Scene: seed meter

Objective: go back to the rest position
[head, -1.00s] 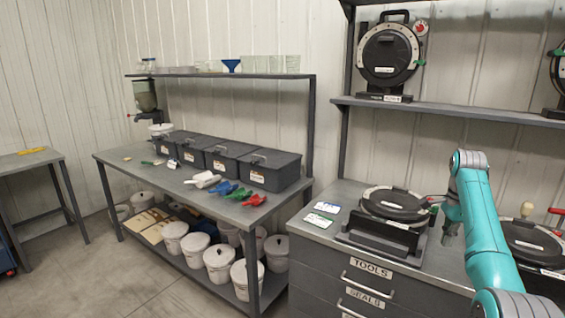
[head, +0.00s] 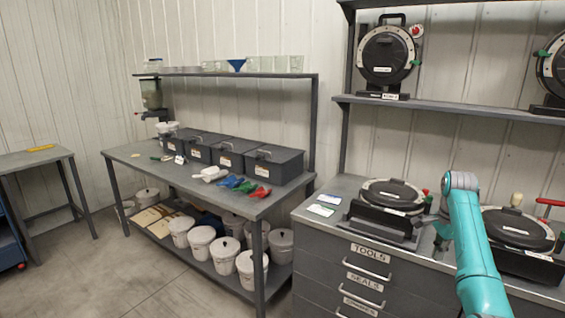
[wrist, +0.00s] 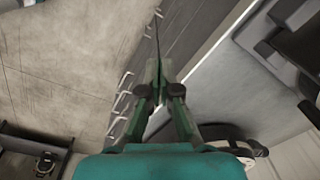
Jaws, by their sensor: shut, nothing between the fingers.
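My gripper (wrist: 158,70) shows in the wrist view with its green fingers together and nothing between them. It hangs over the front edge of the drawer cabinet, with drawer handles and the floor below. In the head view my teal arm (head: 474,245) rises at the right, in front of the cabinet top (head: 330,224). The gripper itself is largely hidden there behind the arm. A round black device (head: 393,194) lies on a dark stand to the left of the arm. A second round device (head: 518,229) lies to its right.
A shelf (head: 450,107) above holds more round devices. The long bench (head: 135,160) at the left carries grey lidded bins (head: 273,164), a white scoop and coloured scoops, with white buckets (head: 200,241) below. A small table (head: 35,160) stands far left. The floor (head: 110,270) between is open.

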